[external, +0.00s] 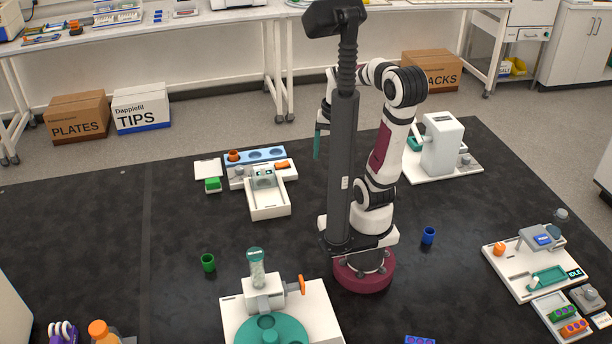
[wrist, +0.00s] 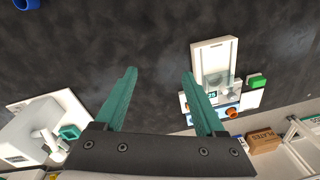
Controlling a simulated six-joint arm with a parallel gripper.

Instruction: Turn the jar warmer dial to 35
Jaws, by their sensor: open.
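My gripper (wrist: 159,74) is open and empty, its two teal fingers apart above the black bench. In the external view the gripper (external: 317,142) hangs left of my arm, partly hidden by a dark arm link. A white bench unit (external: 268,204) at centre left has a small display, an orange part and a front tray. This unit also shows right of the fingers in the wrist view (wrist: 211,58). Another white unit (external: 497,262) at the right has an orange knob (external: 499,249) and an "IDLE" display. I cannot tell which unit is the jar warmer; no dial marking is readable.
A white machine (external: 441,143) stands behind my arm at right. A unit with a teal disc (external: 290,332) and orange handle is at front. A green cup (external: 208,262) and blue cup (external: 428,235) stand on the bench. The left bench is mostly clear.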

